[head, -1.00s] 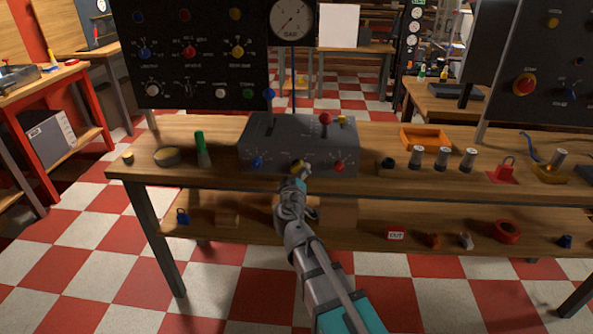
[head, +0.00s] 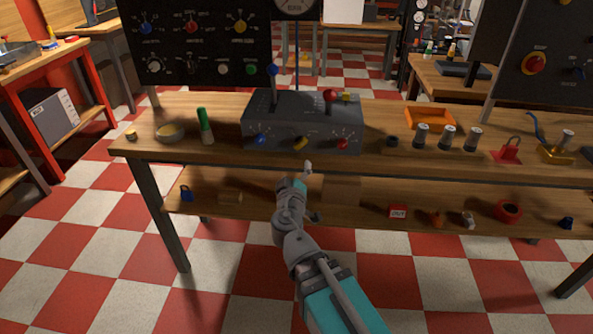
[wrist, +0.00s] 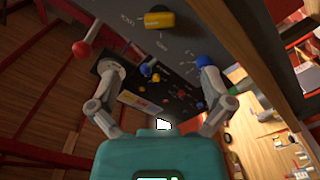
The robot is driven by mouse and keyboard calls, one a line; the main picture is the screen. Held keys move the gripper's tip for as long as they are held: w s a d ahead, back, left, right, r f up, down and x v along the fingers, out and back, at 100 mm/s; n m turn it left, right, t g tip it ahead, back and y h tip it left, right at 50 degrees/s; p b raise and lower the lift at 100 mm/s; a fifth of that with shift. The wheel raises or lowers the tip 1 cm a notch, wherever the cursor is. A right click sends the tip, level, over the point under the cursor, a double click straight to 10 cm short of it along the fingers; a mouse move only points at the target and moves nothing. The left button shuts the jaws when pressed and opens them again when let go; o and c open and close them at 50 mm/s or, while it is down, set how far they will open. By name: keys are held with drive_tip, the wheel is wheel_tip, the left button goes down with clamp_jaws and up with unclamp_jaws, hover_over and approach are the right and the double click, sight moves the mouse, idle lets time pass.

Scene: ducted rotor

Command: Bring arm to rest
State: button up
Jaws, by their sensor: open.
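My arm reaches up from the bottom of the head view, and my gripper (head: 309,168) is in front of the workbench's front edge, below the grey control box (head: 300,122). In the wrist view my gripper (wrist: 162,92) is open, with its two fingers spread apart and nothing between them. The yellow knob (wrist: 160,20) on the control box's front is above and beyond the fingers, apart from them. The same yellow knob shows in the head view (head: 301,143), turned at a slant.
The workbench (head: 180,148) carries a green-capped tube (head: 204,126), several metal cylinders (head: 446,137) and an orange tray (head: 429,117). Its lower shelf (head: 350,210) holds small objects behind my arm. The checkered floor in front is clear.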

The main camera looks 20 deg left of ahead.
drive_tip(key=shift+d, duration=0.1)
drive_tip(key=w+d+f+m+g+h, duration=0.2)
drive_tip(key=d+f+m+h, duration=0.1)
drive_tip(key=d, duration=0.5)
drive_tip(key=w+d+f+m+g+h, duration=0.2)
drive_tip(key=d+f+m+h, duration=0.1)
drive_tip(key=d, duration=0.5)
drive_tip(key=w+d+f+m+g+h, duration=0.2)
drive_tip(key=d+f+g+h, duration=0.1)
drive_tip(key=d, duration=0.5)
drive_tip(key=s+d+f+m+g+y, duration=0.25)
drive_tip(key=s+d+f+g, duration=0.25)
drive_tip(key=d, duration=0.3)
drive_tip(key=s+d+f+m+g+y, duration=0.1)
drive_tip(key=s+d+f+g+y, duration=0.2)
drive_tip(key=s+d+f+g, duration=0.3)
wheel_tip(320, 180, up, 27)
drive_tip(key=p, duration=2.5)
drive_tip(key=shift+d+p, duration=0.35)
drive_tip(key=shift+d, duration=0.1)
